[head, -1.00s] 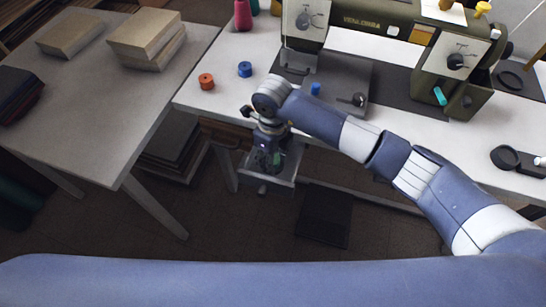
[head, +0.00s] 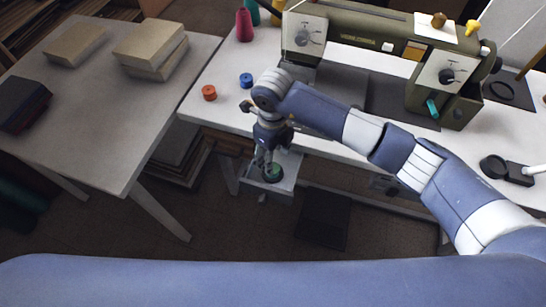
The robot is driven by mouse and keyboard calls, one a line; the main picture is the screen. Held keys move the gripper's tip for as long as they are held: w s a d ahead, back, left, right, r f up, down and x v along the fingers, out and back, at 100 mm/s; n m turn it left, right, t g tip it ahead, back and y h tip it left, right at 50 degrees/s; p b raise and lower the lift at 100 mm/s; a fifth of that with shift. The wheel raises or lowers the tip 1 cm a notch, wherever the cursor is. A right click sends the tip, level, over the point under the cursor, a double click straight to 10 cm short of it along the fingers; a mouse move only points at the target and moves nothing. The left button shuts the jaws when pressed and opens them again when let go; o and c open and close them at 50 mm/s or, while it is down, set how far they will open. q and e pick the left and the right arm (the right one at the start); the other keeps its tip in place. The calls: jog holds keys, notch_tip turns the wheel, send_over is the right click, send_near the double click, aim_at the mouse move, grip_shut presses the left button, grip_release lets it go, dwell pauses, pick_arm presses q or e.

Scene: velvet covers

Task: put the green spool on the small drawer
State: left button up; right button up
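The green spool (head: 274,173) rests in the small drawer (head: 284,187), an open grey drawer pulled out under the front edge of the sewing table. My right gripper (head: 266,164) points down just above and beside the spool, with its fingers apart. The fingers overlap the spool's left edge in the view, so I cannot tell whether they still touch it. My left gripper is not in view.
An orange spool (head: 209,93) and a blue spool (head: 246,80) stand on the white sewing table (head: 222,113). A green sewing machine (head: 352,40) stands behind my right arm. A grey side table (head: 95,118) with books is at left.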

notch_tip(320, 180, up, 6)
jog(key=p, duration=0.2)
jog(key=shift+p, duration=0.3)
